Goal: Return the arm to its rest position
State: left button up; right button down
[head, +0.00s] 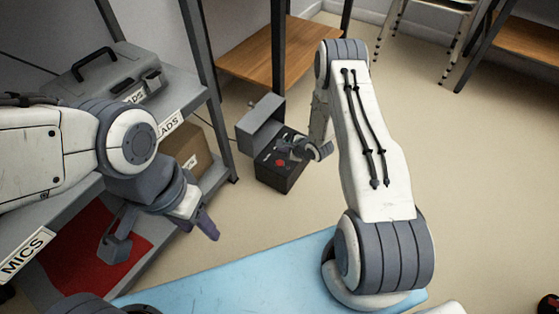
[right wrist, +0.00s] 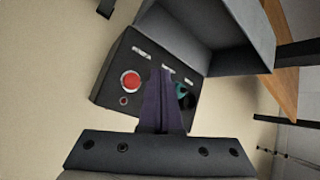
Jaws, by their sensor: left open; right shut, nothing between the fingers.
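My right arm (head: 375,150) rises from the lower right of the head view and bends down at its elbow. My right gripper (head: 285,147) is over the dark box with its lid up (head: 278,180), on the floor in the middle. In the right wrist view my right gripper (right wrist: 161,72) has its dark fingers shut together, with nothing between them. They cover part of the box's panel (right wrist: 115,88), so I cannot tell whether they touch it. My left gripper (head: 162,236) is open and empty, beside the grey shelf at left.
A red button (right wrist: 130,80) and a partly hidden green part (right wrist: 181,89) show on the panel. The raised lid (head: 262,122) stands behind it. The grey shelf (head: 190,103) holds a grey case (head: 105,80). A cardboard box (head: 188,150) and red mat (head: 85,245) lie lower.

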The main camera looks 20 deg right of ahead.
jog(key=s+a+r+n+g+h+p, duration=0.1)
jog(key=s+a+r+n, duration=0.1)
jog(key=a+r+n, duration=0.45)
jog(key=s+a+r+n+g+p, duration=0.1)
jog(key=s+a+r+n, duration=0.15)
jog(key=r, duration=0.75)
jog(key=s+a+r+n+g+h+p, duration=0.1)
jog(key=s+a+r+n+g+p, duration=0.1)
jog(key=a+r+n, duration=0.45)
jog(key=s+a+r+n+g+p, duration=0.1)
jog(key=s+r+n, duration=0.45)
jog(key=s, duration=0.45)
jog(key=s+a+r+n+g+p, duration=0.1)
jog(key=s+r+n+g, duration=0.1)
jog(key=s+r+n, duration=0.5)
jog(key=s+a+r+n+g+p, duration=0.15)
jog(key=s+r, duration=0.35)
jog(key=s, duration=0.7)
notch_tip(320, 180, up, 37)
jog(key=p, duration=3.7)
jog(key=shift+d+r+n, duration=0.2)
jog(key=shift+n, duration=0.15)
